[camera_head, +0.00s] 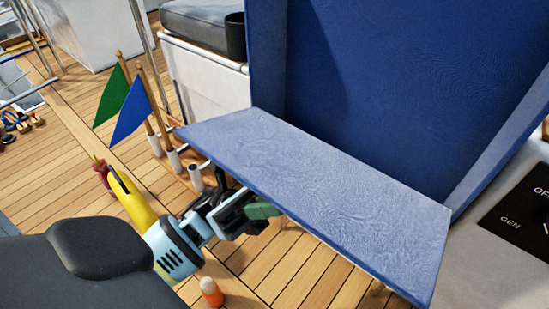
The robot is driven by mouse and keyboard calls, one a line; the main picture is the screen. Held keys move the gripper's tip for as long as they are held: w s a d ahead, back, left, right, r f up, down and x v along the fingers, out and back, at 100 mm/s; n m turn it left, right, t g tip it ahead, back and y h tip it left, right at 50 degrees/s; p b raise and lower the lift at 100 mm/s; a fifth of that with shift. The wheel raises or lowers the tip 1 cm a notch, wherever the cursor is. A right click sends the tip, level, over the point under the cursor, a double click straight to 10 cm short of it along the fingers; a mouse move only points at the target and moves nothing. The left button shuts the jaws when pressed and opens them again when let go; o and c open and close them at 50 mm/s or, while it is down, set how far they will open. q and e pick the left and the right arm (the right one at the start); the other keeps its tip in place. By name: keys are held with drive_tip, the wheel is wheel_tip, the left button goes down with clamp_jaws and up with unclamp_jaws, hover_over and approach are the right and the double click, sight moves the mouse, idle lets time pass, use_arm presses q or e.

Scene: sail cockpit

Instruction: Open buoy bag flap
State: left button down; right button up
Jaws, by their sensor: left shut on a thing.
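The blue buoy bag (400,75) fills the upper right, with its tall inner face showing. Its lighter blue flap (330,190) sticks out from the front, roughly level and tilted down to the right. My left gripper (258,209) is at the flap's near left edge, shut on it. The fingertips are partly hidden under the flap, and a green piece shows there. My right gripper is not in view.
A green flag (112,98) and a blue flag (131,112) stand in a rack left of the flap. A yellow object (132,200) is beside my arm. An orange-and-white object (211,291) is on the planked deck (60,165). A black panel (520,215) is at right.

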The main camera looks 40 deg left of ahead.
use_arm(q)
drive_tip(key=c, duration=1.5)
unclamp_jaws()
drive_tip(key=shift+v, duration=3.9)
drive_tip(key=shift+c, duration=0.4)
